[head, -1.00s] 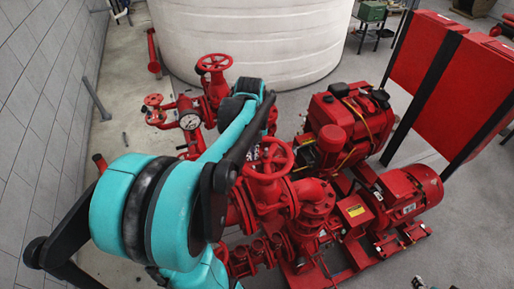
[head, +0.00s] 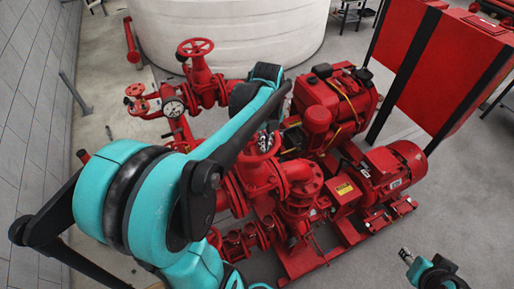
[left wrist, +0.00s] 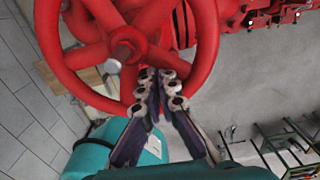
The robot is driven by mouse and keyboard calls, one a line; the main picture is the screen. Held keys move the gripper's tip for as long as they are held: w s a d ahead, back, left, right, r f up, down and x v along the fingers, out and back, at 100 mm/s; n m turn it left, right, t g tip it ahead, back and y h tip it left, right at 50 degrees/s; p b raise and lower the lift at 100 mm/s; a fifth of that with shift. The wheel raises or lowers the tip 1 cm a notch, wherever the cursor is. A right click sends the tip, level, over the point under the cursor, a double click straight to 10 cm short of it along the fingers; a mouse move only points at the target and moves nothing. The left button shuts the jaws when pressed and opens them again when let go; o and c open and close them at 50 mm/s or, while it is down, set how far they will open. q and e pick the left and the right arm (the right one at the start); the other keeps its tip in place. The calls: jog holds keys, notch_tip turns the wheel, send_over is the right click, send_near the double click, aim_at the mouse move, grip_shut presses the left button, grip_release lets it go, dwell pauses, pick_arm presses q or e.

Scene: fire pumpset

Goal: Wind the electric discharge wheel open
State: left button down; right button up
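The red discharge handwheel (head: 250,158) sits on the nearer valve of the pumpset, in front of the red electric motor (head: 391,172). My left arm covers part of it in the head view. My left gripper (head: 267,139) is at this wheel. In the left wrist view the spoked wheel (left wrist: 124,48) fills the upper left. There the fingertips (left wrist: 160,87) are close together and overlap the lower rim. A narrow gap shows between them; whether they grip the rim is unclear. My right gripper (head: 407,257) is at the lower right, apart from the pumpset, its fingers too small to read.
Another red handwheel (head: 195,47) stands behind, with a pressure gauge (head: 173,108) beside it. A red engine (head: 335,105) and a red cabinet (head: 440,65) stand to the right. A white tank (head: 225,30) is at the back.

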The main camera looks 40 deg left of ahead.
pick_arm(q)
jog(key=w+a, duration=0.1)
jog(key=a, duration=0.1)
jog(key=w+a, duration=0.1)
jog(key=a, duration=0.1)
jog(key=w+a+b, duration=0.1)
jog(key=w+a, duration=0.1)
jog(key=a, duration=0.1)
jog(key=shift+a, duration=0.2)
jog(key=shift+w+d, duration=0.15)
jog(key=shift+d, duration=0.35)
notch_tip(320, 180, up, 8)
jog(key=p, duration=0.5)
dwell(0.4)
